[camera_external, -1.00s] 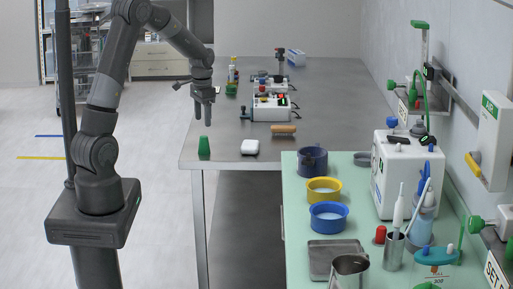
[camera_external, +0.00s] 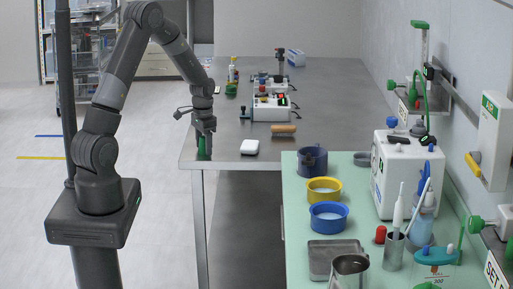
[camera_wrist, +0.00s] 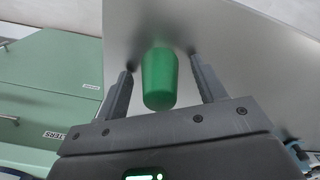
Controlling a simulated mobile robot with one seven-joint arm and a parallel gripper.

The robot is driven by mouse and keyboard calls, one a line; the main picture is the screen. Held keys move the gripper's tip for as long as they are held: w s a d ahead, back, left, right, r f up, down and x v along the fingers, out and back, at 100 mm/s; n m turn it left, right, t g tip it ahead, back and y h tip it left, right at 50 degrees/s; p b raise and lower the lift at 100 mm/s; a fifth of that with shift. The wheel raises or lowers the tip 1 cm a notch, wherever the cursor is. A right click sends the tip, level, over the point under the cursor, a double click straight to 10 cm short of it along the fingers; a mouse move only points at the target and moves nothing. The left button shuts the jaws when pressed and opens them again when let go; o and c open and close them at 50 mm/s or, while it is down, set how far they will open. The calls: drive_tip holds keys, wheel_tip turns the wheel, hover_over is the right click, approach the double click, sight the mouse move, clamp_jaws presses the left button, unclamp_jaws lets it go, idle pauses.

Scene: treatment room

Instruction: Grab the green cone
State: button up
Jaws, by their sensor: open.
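The green cone (camera_external: 202,148) stands upright near the front left corner of the grey metal table (camera_external: 330,117). My gripper (camera_external: 203,152) is lowered over it, pointing down, and partly hides it in the external view. In the wrist view the cone (camera_wrist: 159,79) lies between the two open fingers of my gripper (camera_wrist: 160,82). A gap shows on each side of it, so the fingers appear not to touch it.
A white block (camera_external: 250,147) and a brown brush-like object (camera_external: 283,129) lie to the right of the cone. White devices (camera_external: 271,112) stand further back. A green-topped counter (camera_external: 293,205) with bowls is at the right front.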

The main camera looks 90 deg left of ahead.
drive_tip(key=shift+c, duration=0.2)
drive_tip(key=c, duration=1)
drive_tip(key=shift+r, duration=0.1)
